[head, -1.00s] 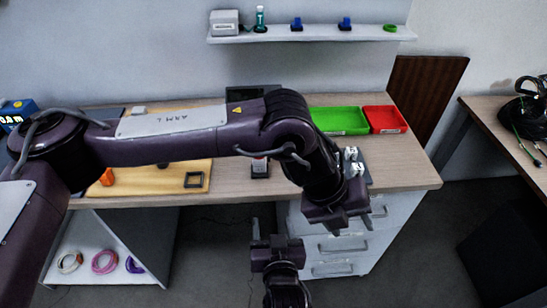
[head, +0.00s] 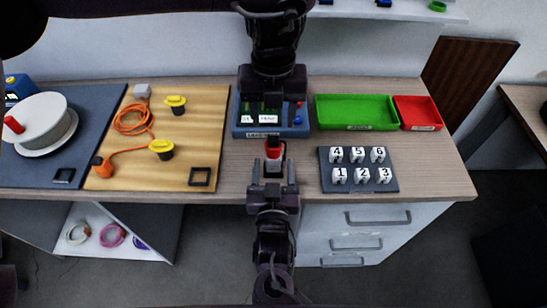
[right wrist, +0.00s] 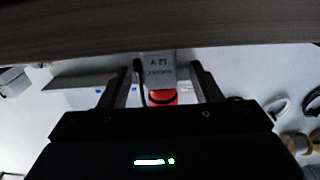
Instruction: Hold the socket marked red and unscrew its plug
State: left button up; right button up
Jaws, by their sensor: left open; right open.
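In the right wrist view, a grey block lettered as a 12 V socket (right wrist: 160,68) shows with a red part (right wrist: 163,97). My right gripper (head: 275,172) is open, its fingers on either side of the socket, with gaps visible in the wrist view. My left gripper (head: 271,101) is open, pointing down over the blue tray behind the socket; its fingertips are hard to make out.
The blue tray (head: 262,133) stands behind the socket. A dark block of numbered pieces (head: 359,186) lies to the right, before green (head: 355,112) and red (head: 417,112) trays. A wooden board (head: 200,135) with an orange cable (head: 133,120) is left.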

aim_at(273, 165)
jog(key=w, duration=0.3)
jog(key=shift+f, duration=0.1)
jog(key=shift+c, duration=0.5)
grip_shut()
